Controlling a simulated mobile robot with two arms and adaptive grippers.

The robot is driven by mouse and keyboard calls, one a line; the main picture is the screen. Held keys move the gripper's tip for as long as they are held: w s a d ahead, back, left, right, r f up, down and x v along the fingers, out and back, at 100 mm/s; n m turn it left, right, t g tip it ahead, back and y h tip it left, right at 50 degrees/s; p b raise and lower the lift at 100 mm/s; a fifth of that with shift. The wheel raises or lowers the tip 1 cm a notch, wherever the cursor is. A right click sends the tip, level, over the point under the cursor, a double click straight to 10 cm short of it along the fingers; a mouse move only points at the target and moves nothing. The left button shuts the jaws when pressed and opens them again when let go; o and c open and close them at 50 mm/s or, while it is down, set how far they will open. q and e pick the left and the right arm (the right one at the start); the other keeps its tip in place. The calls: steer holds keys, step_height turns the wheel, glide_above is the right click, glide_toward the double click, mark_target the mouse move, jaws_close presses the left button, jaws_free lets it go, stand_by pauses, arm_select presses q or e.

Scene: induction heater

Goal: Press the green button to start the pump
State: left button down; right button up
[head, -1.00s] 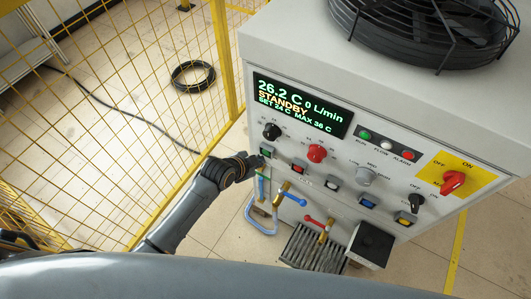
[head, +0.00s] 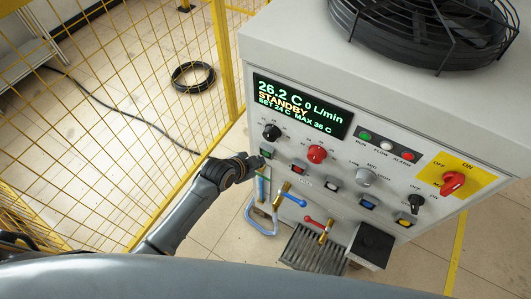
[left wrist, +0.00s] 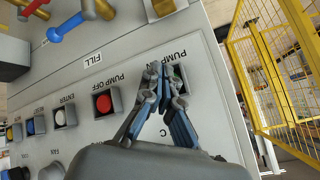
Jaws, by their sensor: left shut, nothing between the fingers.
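The green pump-on button (head: 265,153) is at the left end of the button row on the white cabinet's front panel, under the black knob. My left gripper (head: 259,162) is shut and empty, with its tips at the panel beside the green button. In the left wrist view my left gripper (left wrist: 160,70) points at the "PUMP ON" label and hides most of that button. I cannot tell whether the tips touch it. The display (head: 301,104) reads STANDBY, 26.2 C and 0 L/min. My right gripper is not in view.
The red pump-off button (left wrist: 104,103) sits next to the covered button. Below the panel are a blue-handled valve (head: 291,199), a red-handled valve (head: 318,222) and a blue hose (head: 262,226). A yellow mesh fence (head: 150,110) stands left of the cabinet.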

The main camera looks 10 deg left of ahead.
arm_select(q)
steer(key=shift+w, duration=0.1)
stand_by(0.3)
steer(key=shift+w+d, duration=0.15)
steer(key=shift+w, duration=0.15)
steer(key=shift+w+d, duration=0.25)
steer(key=shift+w, duration=0.25)
stand_by(1.0)
steer(key=shift+s+r, duration=0.1)
steer(key=shift+s+a+p, duration=0.3)
steer(key=shift+s+p, duration=0.35)
steer(key=shift+s, duration=0.1)
